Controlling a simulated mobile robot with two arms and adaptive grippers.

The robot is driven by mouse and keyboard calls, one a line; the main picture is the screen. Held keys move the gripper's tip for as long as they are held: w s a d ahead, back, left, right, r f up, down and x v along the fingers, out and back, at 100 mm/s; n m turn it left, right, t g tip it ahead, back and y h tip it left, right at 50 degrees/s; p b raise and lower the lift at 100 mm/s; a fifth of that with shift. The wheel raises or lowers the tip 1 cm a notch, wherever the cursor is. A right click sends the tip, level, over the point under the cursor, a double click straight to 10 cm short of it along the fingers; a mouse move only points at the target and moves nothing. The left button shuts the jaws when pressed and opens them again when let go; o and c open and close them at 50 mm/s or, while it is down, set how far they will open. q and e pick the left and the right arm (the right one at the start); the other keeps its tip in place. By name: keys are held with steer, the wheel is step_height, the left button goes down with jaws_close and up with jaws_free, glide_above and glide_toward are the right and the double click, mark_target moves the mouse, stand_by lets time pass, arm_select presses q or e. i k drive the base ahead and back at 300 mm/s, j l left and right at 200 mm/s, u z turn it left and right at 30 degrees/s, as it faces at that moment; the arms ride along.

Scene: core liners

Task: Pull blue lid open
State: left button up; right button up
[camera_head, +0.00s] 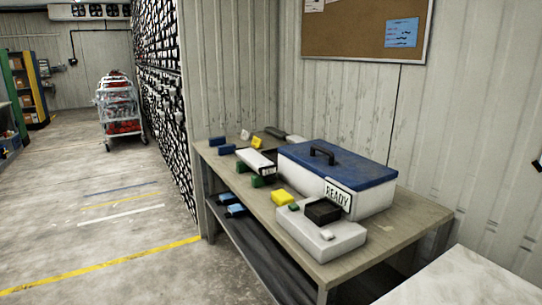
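A white box with a blue lid (345,166) stands on a wooden table (425,222) at the right of the view. The lid lies flat and shut on the box, with a dark handle (321,153) on top. A white sign reading "READY" (338,195) is at the near corner of the box. Neither of my grippers is in view.
A light grey case (320,238) with a black block sits before the box. Yellow, blue and green blocks lie around it. A pale surface (468,280) is at the lower right. The floor at left is clear up to a cart (119,108).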

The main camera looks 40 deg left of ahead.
mark_target(357, 173)
steer(key=u, duration=0.9)
steer(key=z, duration=0.5)
steer(key=i+j+z, duration=0.15)
steer(key=j+z, duration=0.25)
steer(key=j, duration=0.3)
steer(key=j+z, duration=0.4)
steer(key=j, duration=0.3)
steer(key=i, duration=0.05)
